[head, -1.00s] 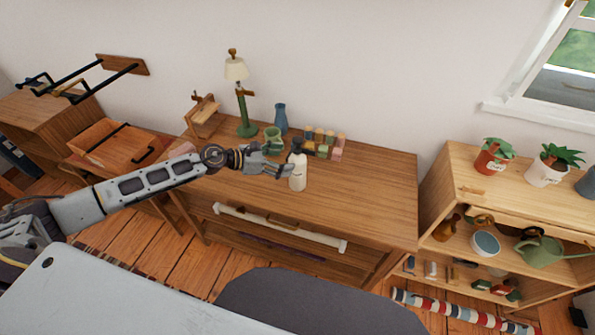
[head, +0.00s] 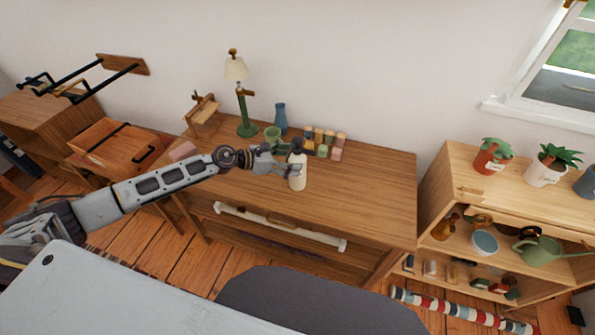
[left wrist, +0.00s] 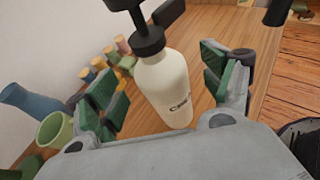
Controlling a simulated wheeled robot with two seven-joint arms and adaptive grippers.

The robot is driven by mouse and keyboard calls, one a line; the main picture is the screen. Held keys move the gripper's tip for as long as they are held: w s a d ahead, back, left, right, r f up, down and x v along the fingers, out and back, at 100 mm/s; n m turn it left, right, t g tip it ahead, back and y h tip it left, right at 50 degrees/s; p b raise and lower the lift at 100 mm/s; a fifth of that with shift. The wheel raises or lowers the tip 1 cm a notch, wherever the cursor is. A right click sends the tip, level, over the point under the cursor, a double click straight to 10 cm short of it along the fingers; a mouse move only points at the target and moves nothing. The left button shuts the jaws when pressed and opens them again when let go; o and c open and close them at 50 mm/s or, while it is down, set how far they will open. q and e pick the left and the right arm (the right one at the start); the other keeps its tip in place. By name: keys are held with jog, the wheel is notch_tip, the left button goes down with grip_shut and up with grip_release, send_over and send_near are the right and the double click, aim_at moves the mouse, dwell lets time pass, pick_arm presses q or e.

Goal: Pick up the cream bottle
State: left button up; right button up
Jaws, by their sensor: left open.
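The cream bottle (head: 297,177) stands on the wooden dresser top (head: 360,195), with a black pump top. In the left wrist view the cream bottle (left wrist: 168,88) shows dark lettering and sits between the green-padded fingers. My left gripper (head: 290,170) is open around the bottle, coming from the left; it also shows in the left wrist view (left wrist: 165,92). My right gripper is not in view.
A green mug (head: 272,135), blue vase (head: 281,119) and several small coloured jars (head: 322,141) stand behind the bottle. A lamp (head: 241,95) stands at the back left. The dresser top right of the bottle is clear.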

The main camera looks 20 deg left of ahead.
pick_arm(q)
jog(key=shift+x, duration=1.35)
jog(key=shift+w+d+f+p, duration=0.15)
jog(key=shift+p, duration=0.15)
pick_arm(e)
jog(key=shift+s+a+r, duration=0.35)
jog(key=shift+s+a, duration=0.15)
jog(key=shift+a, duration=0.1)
pick_arm(q)
jog(key=shift+c, duration=0.5)
jog(key=c, duration=1.6)
jog(key=shift+o, duration=0.2)
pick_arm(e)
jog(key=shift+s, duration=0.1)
